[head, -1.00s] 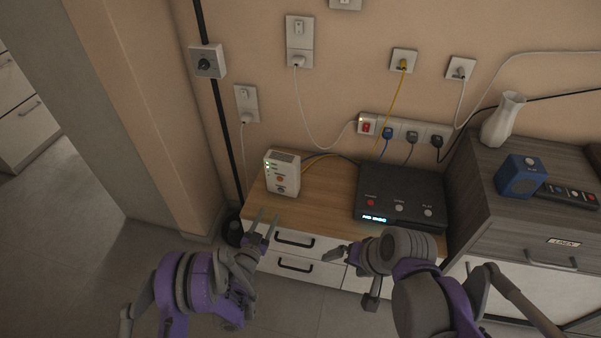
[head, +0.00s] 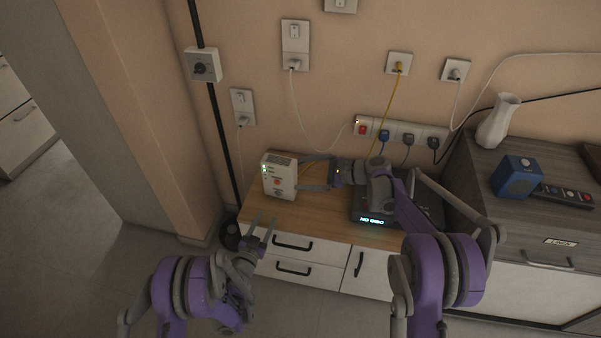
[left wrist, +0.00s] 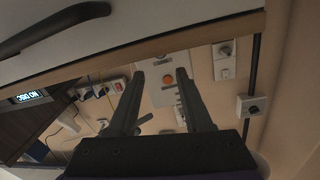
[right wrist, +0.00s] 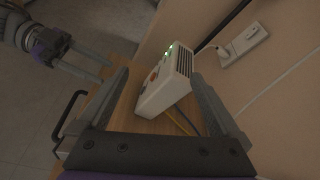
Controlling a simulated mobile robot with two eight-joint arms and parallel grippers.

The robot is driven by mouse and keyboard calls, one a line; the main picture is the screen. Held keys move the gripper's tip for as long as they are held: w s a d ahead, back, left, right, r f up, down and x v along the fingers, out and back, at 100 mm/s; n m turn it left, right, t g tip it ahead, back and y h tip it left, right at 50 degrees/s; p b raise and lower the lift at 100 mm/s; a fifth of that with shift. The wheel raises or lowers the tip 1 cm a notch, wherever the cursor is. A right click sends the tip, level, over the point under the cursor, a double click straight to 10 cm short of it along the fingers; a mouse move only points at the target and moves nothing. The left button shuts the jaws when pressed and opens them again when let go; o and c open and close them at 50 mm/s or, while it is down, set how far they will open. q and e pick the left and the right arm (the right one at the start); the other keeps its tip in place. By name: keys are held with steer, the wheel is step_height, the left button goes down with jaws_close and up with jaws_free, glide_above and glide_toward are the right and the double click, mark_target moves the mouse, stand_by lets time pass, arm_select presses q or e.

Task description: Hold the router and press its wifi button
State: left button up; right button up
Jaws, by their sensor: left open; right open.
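The white router (head: 279,178) stands upright at the left end of the wooden cabinet top, with green lights and an orange button on its front. My right gripper (head: 303,174) is open at the router's right side, fingers pointing at it. In the right wrist view the router (right wrist: 168,80) lies between the open fingers (right wrist: 160,90), and I cannot tell whether they touch it. My left gripper (head: 264,232) is open and empty, in front of the cabinet and below the router.
A black disc player (head: 422,208) sits right of the router, partly hidden by my right arm. Cables run behind the router to a power strip (head: 405,133). A darker cabinet (head: 470,190) with a vase (head: 497,121) and blue speaker (head: 517,177) stands right. Drawer handles (head: 292,245) face my left gripper.

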mark_target(295, 171)
steer(key=w+f+m, duration=0.1)
steer(key=w+d+f+m+t+y, duration=0.1)
steer(key=w, duration=0.1)
steer(key=shift+w+f+y, duration=0.25)
steer(key=shift+f+y, duration=0.05)
steer(key=shift+f, duration=0.05)
steer(key=w+a+f+m+y, duration=0.1)
steer(key=w+f+m+y, duration=0.1)
steer(key=shift+w+a+f+m, duration=0.1)
steer(key=shift+a+f+m, duration=0.3)
steer(key=shift+w+a+f, duration=0.1)
steer(key=shift+w+a, duration=0.05)
steer(key=shift+a, duration=0.3)
steer(key=x, duration=0.6)
steer(key=shift+w+a, duration=0.25)
steer(key=shift+a, duration=0.05)
jaws_close()
arm_select(q)
jaws_close()
